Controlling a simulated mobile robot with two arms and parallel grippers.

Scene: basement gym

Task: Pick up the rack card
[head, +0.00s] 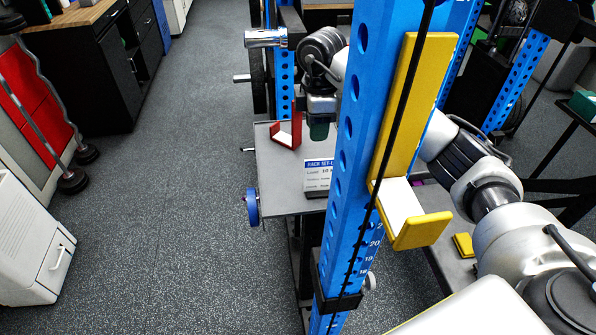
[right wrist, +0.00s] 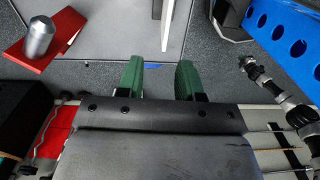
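The rack card (head: 318,175), a small card with a dark blue heading, stands on the grey shelf (head: 285,195) behind the blue upright in the head view. My right gripper (head: 319,131) hangs above and behind the card, partly hidden by the upright. In the right wrist view its green fingers (right wrist: 159,80) are apart, with nothing seen held between them. A narrow pale upright strip (right wrist: 178,28) lies beyond the fingers there; I cannot tell whether it is the card. My left gripper is in neither view.
A blue perforated upright (head: 345,180) with a yellow J-shaped holder (head: 421,231) stands before my right arm. A red bracket (head: 287,132) sits on the shelf left of the gripper; a red piece with a silver cylinder (right wrist: 40,40) shows in the wrist view. Open floor (head: 170,190) lies left.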

